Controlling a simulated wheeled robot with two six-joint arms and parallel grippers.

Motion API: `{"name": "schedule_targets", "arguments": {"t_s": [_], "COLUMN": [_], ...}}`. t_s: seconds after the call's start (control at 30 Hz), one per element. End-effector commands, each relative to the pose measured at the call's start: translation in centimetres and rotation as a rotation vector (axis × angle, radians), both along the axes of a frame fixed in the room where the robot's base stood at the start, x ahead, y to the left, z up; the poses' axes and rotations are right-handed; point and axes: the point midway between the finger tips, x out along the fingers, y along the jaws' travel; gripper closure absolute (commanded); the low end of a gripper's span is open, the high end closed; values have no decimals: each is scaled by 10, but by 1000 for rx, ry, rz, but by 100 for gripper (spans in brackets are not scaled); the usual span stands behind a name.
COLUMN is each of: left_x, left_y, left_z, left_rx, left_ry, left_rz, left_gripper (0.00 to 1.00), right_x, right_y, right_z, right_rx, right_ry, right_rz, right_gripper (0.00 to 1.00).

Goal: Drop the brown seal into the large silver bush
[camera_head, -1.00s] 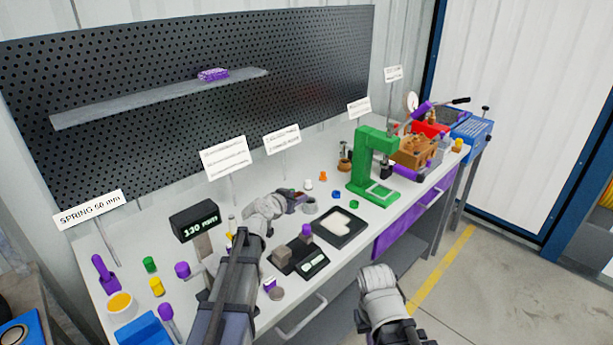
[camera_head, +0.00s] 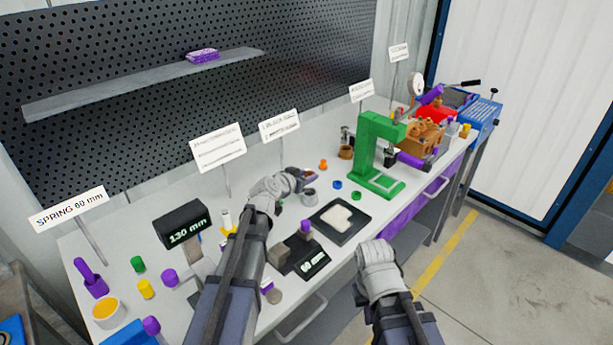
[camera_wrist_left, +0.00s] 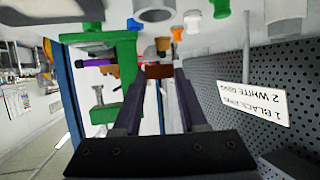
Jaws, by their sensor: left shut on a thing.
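My left gripper (camera_head: 303,176) is shut on the brown seal; the seal shows as a small brown piece between the fingertips in the left wrist view (camera_wrist_left: 159,71). In the head view the gripper hangs just behind and above the large silver bush (camera_head: 309,196), which stands on the bench. The bush also shows at the top edge of the left wrist view (camera_wrist_left: 153,10), apart from the fingers. My right arm is low at the front of the bench, and its fingers are hidden.
A blue ring (camera_head: 338,185) and a green ring (camera_head: 356,196) lie right of the bush. An orange part (camera_head: 323,164) stands behind. The green press (camera_head: 378,155) is further right. A black tray (camera_head: 340,222) and the scale (camera_head: 306,258) lie in front.

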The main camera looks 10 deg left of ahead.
Motion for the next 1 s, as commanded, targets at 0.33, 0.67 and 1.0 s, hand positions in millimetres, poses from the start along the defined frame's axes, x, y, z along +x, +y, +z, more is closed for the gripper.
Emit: {"name": "schedule_targets", "arguments": {"t_s": [0.33,0.67,1.0], "left_x": [0,0,0], "left_y": [0,0,0], "left_z": [-20,-39,-55], "left_rx": [0,0,0], "left_ry": [0,0,0], "left_rz": [0,0,0], "left_gripper": [100,100,100], "right_x": [0,0,0], "right_y": [0,0,0], "right_z": [-20,-39,-55], "right_rx": [0,0,0], "right_ry": [0,0,0], "right_rz": [0,0,1], "right_gripper": [100,100,100]}}
